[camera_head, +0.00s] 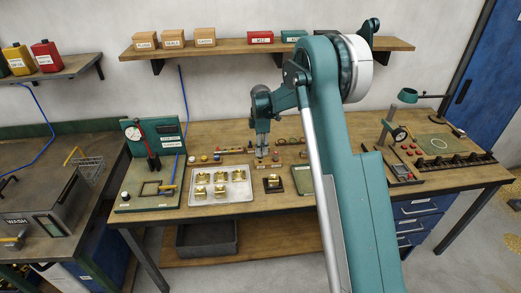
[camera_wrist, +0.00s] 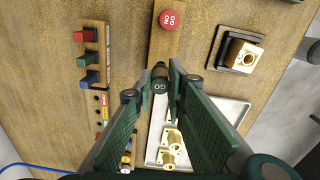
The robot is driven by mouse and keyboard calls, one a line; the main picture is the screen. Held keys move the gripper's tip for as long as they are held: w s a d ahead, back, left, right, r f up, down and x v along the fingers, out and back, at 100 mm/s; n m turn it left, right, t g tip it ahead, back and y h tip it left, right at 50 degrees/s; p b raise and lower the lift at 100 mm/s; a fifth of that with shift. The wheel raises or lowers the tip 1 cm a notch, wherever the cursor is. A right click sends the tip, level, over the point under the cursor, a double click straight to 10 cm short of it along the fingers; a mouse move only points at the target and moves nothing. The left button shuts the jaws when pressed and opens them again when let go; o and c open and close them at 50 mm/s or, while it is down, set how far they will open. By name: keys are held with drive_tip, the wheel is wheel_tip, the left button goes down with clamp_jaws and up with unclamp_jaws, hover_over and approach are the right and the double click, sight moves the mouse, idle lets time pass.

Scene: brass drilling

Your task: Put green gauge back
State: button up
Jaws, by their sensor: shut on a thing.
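The green gauge (camera_wrist: 160,84), a dark cylinder marked GO, is between my gripper's fingertips (camera_wrist: 161,78) in the wrist view. My gripper (camera_head: 262,153) is shut on it, pointing down over the back middle of the bench in the head view. The gauge lies over the near end of a narrow wooden holder (camera_wrist: 163,48). Its lower part is hidden, so I cannot tell whether it sits in the holder or hangs above it. The red NO GO gauge (camera_wrist: 169,19) stands at the holder's other end, apart from my fingers.
A metal tray (camera_head: 206,203) with several brass parts is close by. A brass part in a dark fixture (camera_wrist: 240,52) stands beside the holder. On its other side is a wooden strip with red, green and blue blocks (camera_wrist: 90,57). Bare wood lies between them.

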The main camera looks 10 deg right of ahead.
drive_tip(key=shift+f+b, duration=1.45)
drive_tip(key=shift+b, duration=0.2)
idle(3.8)
idle(0.5)
drive_tip(key=o, duration=1.2)
drive_tip(key=shift+r, duration=0.2)
drive_tip(key=shift+r+p, duration=0.85)
drive_tip(key=shift+r, duration=2.5)
